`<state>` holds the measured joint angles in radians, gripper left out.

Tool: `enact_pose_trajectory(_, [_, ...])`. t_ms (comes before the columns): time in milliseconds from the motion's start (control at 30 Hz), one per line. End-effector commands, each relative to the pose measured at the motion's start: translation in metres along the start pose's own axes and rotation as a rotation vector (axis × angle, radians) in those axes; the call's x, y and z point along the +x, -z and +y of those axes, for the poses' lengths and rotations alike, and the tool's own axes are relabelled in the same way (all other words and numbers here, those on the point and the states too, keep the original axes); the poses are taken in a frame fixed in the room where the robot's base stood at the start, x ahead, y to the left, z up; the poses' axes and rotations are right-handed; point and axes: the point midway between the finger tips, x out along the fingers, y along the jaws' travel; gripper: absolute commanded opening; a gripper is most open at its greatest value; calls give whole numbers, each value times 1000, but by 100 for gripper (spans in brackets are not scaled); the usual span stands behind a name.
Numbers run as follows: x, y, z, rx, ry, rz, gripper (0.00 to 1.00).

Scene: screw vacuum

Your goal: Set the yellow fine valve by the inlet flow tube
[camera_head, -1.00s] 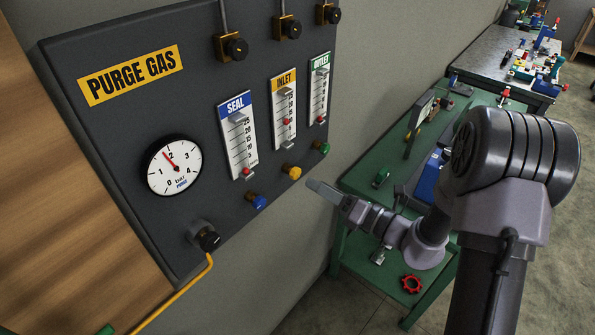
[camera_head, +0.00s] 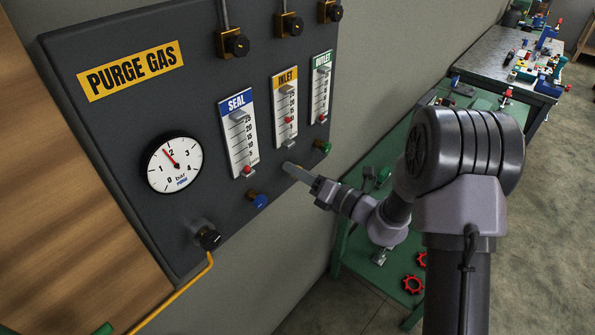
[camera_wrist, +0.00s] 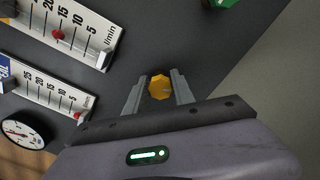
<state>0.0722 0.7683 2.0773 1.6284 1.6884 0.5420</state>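The yellow fine valve (camera_wrist: 159,87) is a small faceted knob on the dark panel. In the wrist view it sits between my gripper's two fingers (camera_wrist: 157,90), which are apart with a small gap on each side of it. In the head view my gripper (camera_head: 288,167) reaches the panel below the inlet tube and hides the yellow knob. The inlet flow tube (camera_head: 284,105) has a yellow label and a red float about mid-scale. It also shows in the wrist view (camera_wrist: 75,30).
The blue valve (camera_head: 259,201) under the seal tube (camera_head: 238,135) is left of my gripper, and the green valve (camera_head: 322,147) is to the right. A pressure gauge (camera_head: 174,165) is farther left. A green bench (camera_head: 372,240) stands behind my arm.

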Motion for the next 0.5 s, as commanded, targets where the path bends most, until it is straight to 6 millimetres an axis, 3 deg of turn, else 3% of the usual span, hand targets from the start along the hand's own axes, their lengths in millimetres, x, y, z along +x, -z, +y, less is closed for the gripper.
enact_pose_trajectory(300, [0, 2, -1, -253, 0, 0, 0])
enact_pose_trajectory(500, [0, 1, 0, -261, 1, 2, 0])
